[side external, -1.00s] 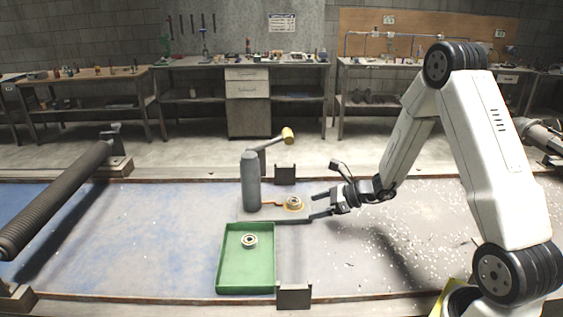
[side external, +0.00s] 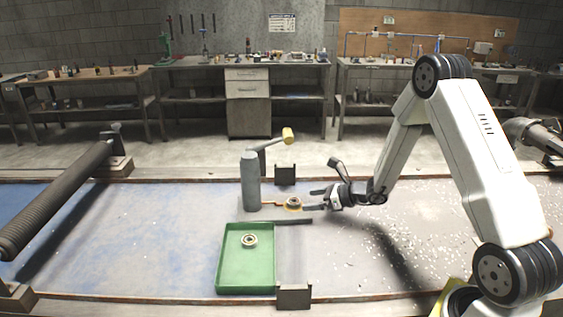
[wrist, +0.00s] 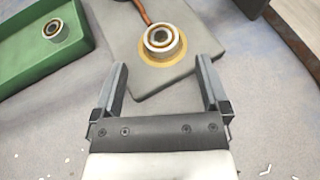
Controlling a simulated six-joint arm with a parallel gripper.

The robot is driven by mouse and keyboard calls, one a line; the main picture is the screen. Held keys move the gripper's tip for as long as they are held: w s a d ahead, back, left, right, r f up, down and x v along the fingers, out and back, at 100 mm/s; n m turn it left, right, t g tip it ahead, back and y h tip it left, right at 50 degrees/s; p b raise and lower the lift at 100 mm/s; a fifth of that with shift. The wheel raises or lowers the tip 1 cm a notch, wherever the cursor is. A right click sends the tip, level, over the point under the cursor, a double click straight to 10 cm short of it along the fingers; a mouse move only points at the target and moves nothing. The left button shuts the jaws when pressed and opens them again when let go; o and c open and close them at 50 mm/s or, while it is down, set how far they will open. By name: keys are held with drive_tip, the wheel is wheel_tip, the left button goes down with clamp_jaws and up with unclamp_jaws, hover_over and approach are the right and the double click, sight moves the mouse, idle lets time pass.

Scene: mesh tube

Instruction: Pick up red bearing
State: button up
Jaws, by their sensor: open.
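A ring-shaped bearing (side external: 293,203) with an orange-brown ring around its base sits on a grey plate (wrist: 185,70) beside a grey upright cylinder (side external: 251,182). In the wrist view the bearing (wrist: 161,38) shows a pale rim and a dark centre; I cannot make out a clear red. My gripper (side external: 314,201) is open and low, just right of the bearing, with its fingers pointing left toward it. In the wrist view the bearing is beyond the fingertips (wrist: 161,63), roughly centred between them. Nothing is between the fingers.
A green tray (side external: 228,270) in front holds a second bearing (side external: 249,240). A reddish-brown bar (wrist: 143,10) reaches the bearing's seat. A dark roller (side external: 55,200) lies at left. The surface on the right is fairly open, with white flecks.

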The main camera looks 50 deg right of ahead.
sight(297, 201)
drive_tip(key=shift+x, duration=2.6)
drive_tip(key=shift+w+r, duration=0.1)
drive_tip(key=shift+r, duration=0.05)
clamp_jaws()
drive_tip(key=shift+r, duration=0.1)
drive_tip(key=shift+d+r, duration=0.1)
drive_tip(key=shift+r, duration=0.65)
drive_tip(key=s+a+r, duration=0.2)
drive_tip(key=s+r, duration=0.9)
drive_tip(key=s, duration=0.2)
drive_tip(key=shift+s+a+r, duration=0.15)
drive_tip(key=shift+s+a, duration=0.25)
